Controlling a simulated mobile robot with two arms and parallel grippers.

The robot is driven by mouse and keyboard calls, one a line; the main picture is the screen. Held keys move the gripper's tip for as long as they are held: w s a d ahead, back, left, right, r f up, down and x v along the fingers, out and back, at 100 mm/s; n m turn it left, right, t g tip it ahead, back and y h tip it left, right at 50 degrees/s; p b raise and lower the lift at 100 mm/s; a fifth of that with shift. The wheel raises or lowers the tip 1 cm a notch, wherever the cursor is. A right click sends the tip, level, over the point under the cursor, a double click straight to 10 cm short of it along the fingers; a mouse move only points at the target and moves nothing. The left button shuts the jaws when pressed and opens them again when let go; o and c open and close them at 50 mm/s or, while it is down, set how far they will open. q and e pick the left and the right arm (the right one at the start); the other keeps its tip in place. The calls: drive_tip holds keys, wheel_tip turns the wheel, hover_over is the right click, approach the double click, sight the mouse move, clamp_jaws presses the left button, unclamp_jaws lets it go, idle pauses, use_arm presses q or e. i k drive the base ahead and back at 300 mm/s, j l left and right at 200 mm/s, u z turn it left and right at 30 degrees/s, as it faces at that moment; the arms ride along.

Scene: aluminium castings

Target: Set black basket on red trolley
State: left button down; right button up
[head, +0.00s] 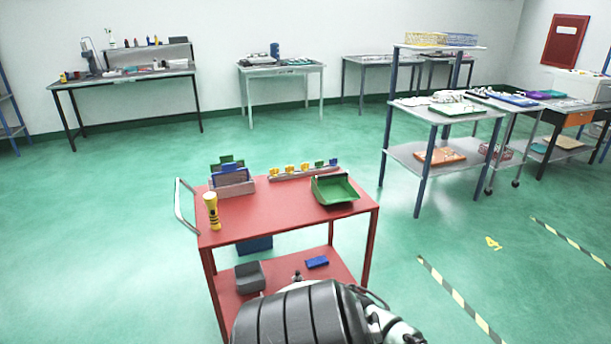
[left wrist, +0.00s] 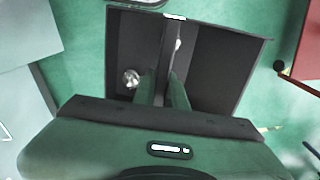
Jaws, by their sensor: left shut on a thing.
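The black basket (left wrist: 217,62) fills the middle of the left wrist view, an open dark box with a bar or handle across its middle. My left gripper (left wrist: 165,85) is shut on that middle bar, its two fingers on either side of it. Green floor shows around the basket. The red trolley (head: 290,213) stands in the middle of the head view, with a top and a lower shelf. A red edge, probably the trolley (left wrist: 309,48), shows at the right of the left wrist view, apart from the basket. The basket and both grippers are not visible in the head view.
On the trolley top are a yellow torch (head: 211,210), a grey holder (head: 233,183), a rack of coloured pieces (head: 303,171) and a green tray (head: 335,190). The top's middle and front are clear. The lower shelf holds a grey box (head: 249,277) and a blue block (head: 317,262).

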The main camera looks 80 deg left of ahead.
sight(269, 211)
drive_tip(key=k+j+u, duration=0.4)
drive_tip(key=j, duration=0.25)
drive_tip(key=k+j+u, duration=0.15)
drive_tip(key=j, duration=0.2)
drive_tip(key=k+j+u, duration=0.2)
drive_tip(key=j, duration=0.2)
drive_tip(key=j+u, duration=0.2)
drive_tip(key=j, duration=0.2)
drive_tip(key=k+j+u, duration=0.2)
drive_tip(key=j, duration=0.25)
